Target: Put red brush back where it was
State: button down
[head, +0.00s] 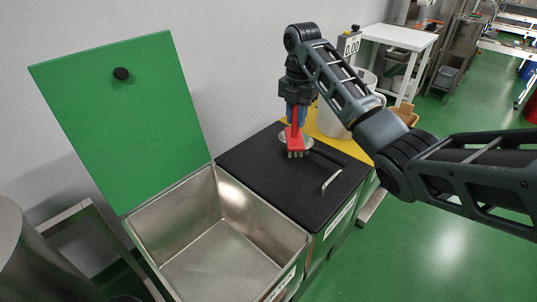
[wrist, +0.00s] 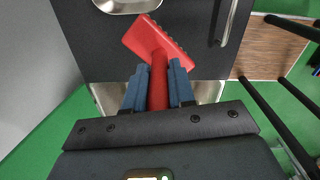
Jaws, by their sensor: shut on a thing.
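The red brush (head: 296,138) is in my gripper (head: 296,108), above the black lid of a bin. In the head view it hangs with its bristles down, in front of a round metal dish. In the wrist view the red brush (wrist: 150,43) has its handle between the blue fingers of my gripper (wrist: 159,84), and its wide head points away from me. I cannot tell whether the bristles touch the lid.
The black lid (head: 256,172) has a metal handle (head: 331,180) and a metal dish (head: 285,137) with a dark handle. An empty steel bin (head: 215,240) stands open at left, its green lid (head: 130,110) raised. A white bucket (head: 335,118) stands behind on yellow.

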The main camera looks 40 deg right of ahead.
jog(key=w+a+f+p, duration=0.1)
jog(key=w+a+f, duration=0.3)
jog(key=a+f, duration=0.2)
jog(key=shift+w+a+f+p, duration=0.2)
jog(key=shift+w+f+p, duration=0.1)
jog(key=shift+f, duration=1.1)
jog(key=shift+f, duration=0.15)
jog(key=c, duration=0.9)
grip_release()
jog(key=shift+c, duration=0.2)
notch_tip(320, 180, up, 12)
jog(key=shift+r+p, duration=0.2)
jog(key=shift+p, duration=0.1)
